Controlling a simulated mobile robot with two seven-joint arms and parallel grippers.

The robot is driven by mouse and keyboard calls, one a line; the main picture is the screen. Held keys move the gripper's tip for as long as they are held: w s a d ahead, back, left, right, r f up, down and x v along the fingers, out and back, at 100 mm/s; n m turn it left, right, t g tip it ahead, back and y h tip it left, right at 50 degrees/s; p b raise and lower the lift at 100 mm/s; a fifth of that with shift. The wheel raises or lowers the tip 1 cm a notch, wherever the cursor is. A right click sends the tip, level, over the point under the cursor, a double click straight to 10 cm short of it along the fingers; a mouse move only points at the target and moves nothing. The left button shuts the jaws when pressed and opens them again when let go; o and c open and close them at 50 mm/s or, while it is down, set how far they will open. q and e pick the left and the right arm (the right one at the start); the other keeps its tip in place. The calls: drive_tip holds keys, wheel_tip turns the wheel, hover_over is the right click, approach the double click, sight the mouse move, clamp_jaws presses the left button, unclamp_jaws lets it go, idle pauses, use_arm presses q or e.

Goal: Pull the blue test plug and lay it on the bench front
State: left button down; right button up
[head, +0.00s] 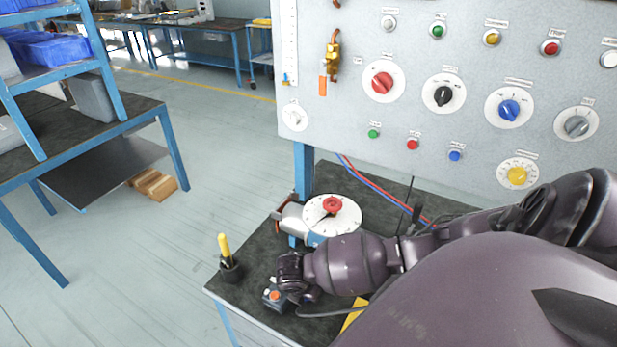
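A small blue plug (455,155) sits in the grey panel's lower row, right of a red one (412,144) and a green one (374,133). A small label is above it. It looks seated in the panel, with no gripper near it. My purple arm reaches in from the right, low over the bench (252,262). Its dark wrist end (290,272) is over the bench's front left part, well below and left of the blue plug. No arm comes in from the left.
A white dial with a red knob (332,204) stands on the bench. A dark cup holds a yellow-handled tool (224,247) at the left corner. A small box with an orange button (274,295) lies beside my wrist. My arm covers much of the bench.

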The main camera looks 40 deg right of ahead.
drive_tip(key=shift+f, duration=0.3)
drive_tip(key=o, duration=1.2)
drive_tip(key=shift+c, duration=0.2)
drive_tip(key=v, duration=1)
drive_tip(key=shift+a+r, duration=0.15)
drive_tip(key=shift+r, duration=0.25)
